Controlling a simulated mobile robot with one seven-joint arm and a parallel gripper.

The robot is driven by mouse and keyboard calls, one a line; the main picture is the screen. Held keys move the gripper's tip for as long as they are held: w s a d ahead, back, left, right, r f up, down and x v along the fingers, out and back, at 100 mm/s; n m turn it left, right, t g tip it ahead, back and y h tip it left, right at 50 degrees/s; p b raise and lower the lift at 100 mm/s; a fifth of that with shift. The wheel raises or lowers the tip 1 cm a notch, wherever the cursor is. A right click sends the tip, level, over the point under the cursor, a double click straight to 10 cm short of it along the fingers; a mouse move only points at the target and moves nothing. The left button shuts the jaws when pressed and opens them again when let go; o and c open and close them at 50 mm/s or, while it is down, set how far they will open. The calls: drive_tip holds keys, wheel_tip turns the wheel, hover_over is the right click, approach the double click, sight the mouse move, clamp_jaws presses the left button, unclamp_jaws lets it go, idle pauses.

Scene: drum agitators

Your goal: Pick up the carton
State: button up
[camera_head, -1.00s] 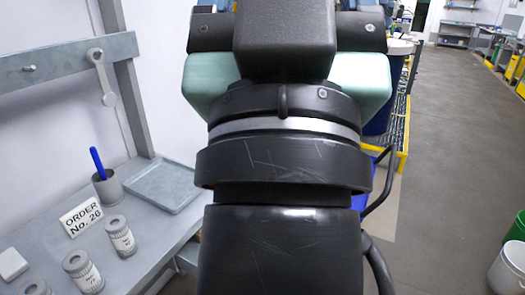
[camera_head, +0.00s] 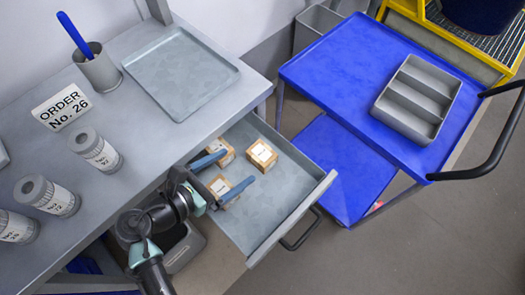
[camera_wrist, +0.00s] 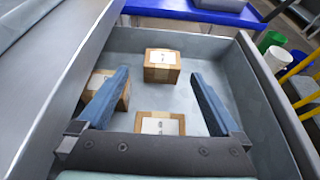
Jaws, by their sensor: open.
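Three small brown cartons with white labels sit in an open grey drawer (camera_head: 290,205). One carton (camera_head: 262,154) is farthest from the arm; in the wrist view it is the top-middle carton (camera_wrist: 161,68), beyond and between the fingertips. A second carton (camera_head: 222,190) lies partly hidden by my gripper; in the wrist view it is the near carton (camera_wrist: 160,124), its lower part hidden by the gripper's body. The third carton (camera_head: 222,150) is partly behind a finger, at left in the wrist view (camera_wrist: 98,80). My gripper (camera_head: 240,166) is open and empty, its blue fingers over the drawer.
A blue cart (camera_head: 345,70) carries a grey divided bin (camera_head: 417,100).

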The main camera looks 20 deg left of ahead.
sight(264, 151)
drive_tip(key=x, duration=0.8)
drive_tip(key=b+x, duration=0.1)
drive_tip(key=x, duration=0.3)
drive_tip(key=shift+d, duration=0.3)
drive_tip(key=c, duration=1.2)
